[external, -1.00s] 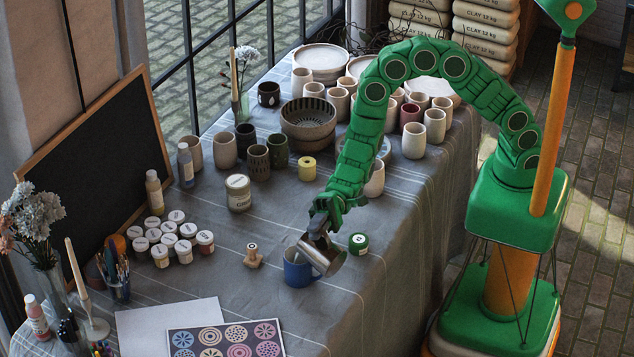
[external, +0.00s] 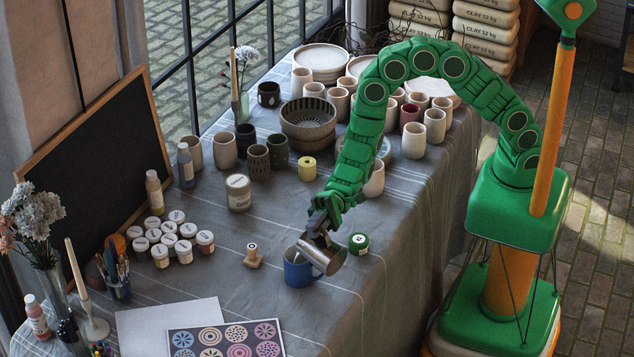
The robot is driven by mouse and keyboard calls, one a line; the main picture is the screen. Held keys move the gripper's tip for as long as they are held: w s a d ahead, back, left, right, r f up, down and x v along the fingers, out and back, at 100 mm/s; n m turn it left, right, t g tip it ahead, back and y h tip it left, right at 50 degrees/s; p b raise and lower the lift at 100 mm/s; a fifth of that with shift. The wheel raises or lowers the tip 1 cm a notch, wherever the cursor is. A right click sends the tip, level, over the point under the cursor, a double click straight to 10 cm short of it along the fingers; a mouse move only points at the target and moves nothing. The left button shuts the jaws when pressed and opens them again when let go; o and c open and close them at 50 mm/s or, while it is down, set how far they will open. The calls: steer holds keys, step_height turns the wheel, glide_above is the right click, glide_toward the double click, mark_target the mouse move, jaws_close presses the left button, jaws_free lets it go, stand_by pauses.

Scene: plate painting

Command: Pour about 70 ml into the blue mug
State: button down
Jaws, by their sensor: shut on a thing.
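The blue mug (external: 297,273) stands upright on the grey cloth near the table's right edge. My gripper (external: 322,226) is above it and shut on a metal jug (external: 324,254). The jug is tilted, its mouth toward the left, over the mug's rim. The jug covers the right part of the mug's opening. Whether liquid is flowing, and the level inside the mug, I cannot tell.
A green-lidded jar (external: 358,243) stands close to the right of the jug. A wooden stamp (external: 252,256) stands left of the mug. Several white-lidded paint pots (external: 187,248) are farther left. A patterned sheet (external: 226,340) lies in front.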

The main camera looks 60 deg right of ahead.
mark_target(327, 234)
steer(key=shift+s+a+f+n+h, duration=0.2)
steer(key=shift+s+n, duration=0.2)
steer(key=shift+s, duration=0.15)
steer(key=shift+s+a+f+n+h, duration=0.15)
steer(key=shift+s+n, duration=0.25)
steer(key=shift+s, duration=0.2)
steer(key=shift+s+a+f+n+h, duration=0.1)
steer(key=shift+s+f+n, duration=0.1)
steer(key=shift+s+n, duration=0.3)
steer(key=shift+s+a+f+n+h, duration=0.1)
steer(key=shift+s+f+n+h, duration=0.15)
steer(key=shift+s+f+n, duration=0.35)
steer(key=shift+s+a+r+n+h, duration=0.1)
steer(key=shift+s+n+h, duration=0.05)
steer(key=shift+s+n, duration=0.3)
steer(key=shift+s+a+r+n+h, duration=0.15)
steer(key=shift+s+n, duration=0.15)
steer(key=shift+n, duration=0.25)
steer(key=shift+f, duration=0.1)
steer(key=shift+f, duration=0.1)
